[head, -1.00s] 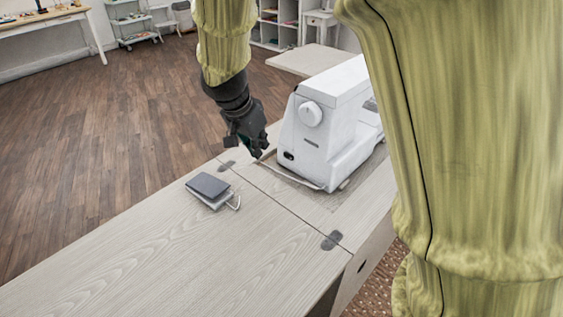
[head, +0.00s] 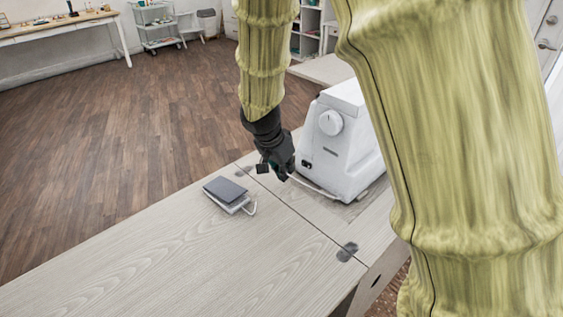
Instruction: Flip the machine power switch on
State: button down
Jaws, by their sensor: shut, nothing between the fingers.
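The white sewing machine (head: 345,150) stands on the cabinet top at the right of centre, its end with the round handwheel (head: 330,122) facing the camera. My gripper (head: 284,176) is shut and empty, low beside the left edge of that end face. I cannot tell whether the fingertips touch the machine or which way the switch is set.
A foot pedal (head: 226,190) with a dark top and a cable lies on the pale cabinet top (head: 190,255), left of my gripper. A dark hinge (head: 347,252) sits at the front seam. My sleeved arm blocks the right side. Wooden floor is open at left.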

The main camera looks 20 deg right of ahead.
aim_at(306, 165)
jog(key=shift+w+d+f, duration=0.3)
jog(key=shift+d+f, duration=0.1)
jog(key=shift+d, duration=0.2)
jog(key=shift+w+d+f, duration=0.25)
jog(key=shift+d+f, duration=0.1)
jog(key=shift+d, duration=0.2)
jog(key=shift+w+d, duration=0.2)
jog(key=shift+d, duration=0.25)
jog(key=shift+w+d, duration=0.2)
jog(key=shift+d, duration=0.25)
jog(key=shift+w+d+r, duration=0.1)
jog(key=shift+w+m, duration=0.15)
jog(key=shift+m, duration=0.15)
jog(key=shift+d, duration=0.15)
